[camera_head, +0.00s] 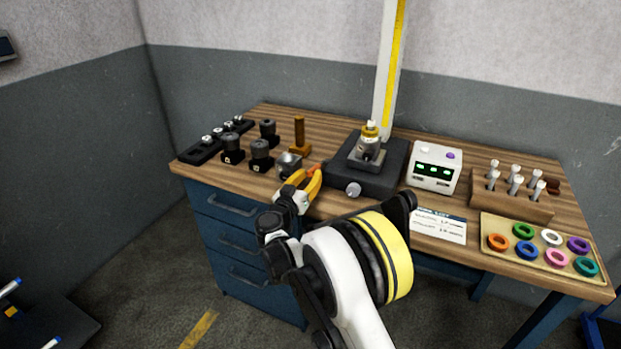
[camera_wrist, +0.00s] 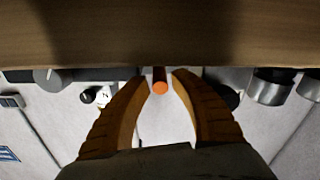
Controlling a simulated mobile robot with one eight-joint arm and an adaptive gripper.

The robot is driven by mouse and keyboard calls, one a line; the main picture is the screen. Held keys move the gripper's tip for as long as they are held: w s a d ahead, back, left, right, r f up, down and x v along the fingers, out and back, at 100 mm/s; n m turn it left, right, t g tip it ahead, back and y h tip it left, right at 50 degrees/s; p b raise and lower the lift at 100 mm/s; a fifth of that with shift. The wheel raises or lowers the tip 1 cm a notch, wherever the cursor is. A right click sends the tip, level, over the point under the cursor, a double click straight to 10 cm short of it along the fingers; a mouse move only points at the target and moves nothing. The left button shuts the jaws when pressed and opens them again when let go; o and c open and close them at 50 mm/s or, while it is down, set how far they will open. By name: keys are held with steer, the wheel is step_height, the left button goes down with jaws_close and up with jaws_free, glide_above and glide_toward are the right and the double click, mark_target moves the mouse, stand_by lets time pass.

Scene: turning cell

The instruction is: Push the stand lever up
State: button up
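The stand (camera_head: 395,165) is a dark block in the middle of the bench, with a grey knob on its front. A lever with an orange-red end (camera_head: 318,167) shows at its left side, partly covered by my gripper. In the wrist view, the round orange lever end (camera_wrist: 160,87) faces the camera on a dark rod, between and just beyond the fingertips. My gripper (camera_head: 308,178) has orange-yellow fingers and is at the bench's front edge. It is open, with a gap on both sides of the lever end (camera_wrist: 160,80). Contact is not visible.
Dark holders (camera_head: 261,155) and a wooden peg (camera_head: 299,135) stand left of the stand. A white box with green lights (camera_head: 435,168), a block of pins (camera_head: 500,204) and a tray of coloured rings (camera_head: 500,224) are to the right. In the wrist view, the bench edge (camera_wrist: 160,50) spans the top.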

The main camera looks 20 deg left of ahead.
steer(key=shift+w, duration=0.3)
jaws_close()
steer(key=shift+r, duration=0.15)
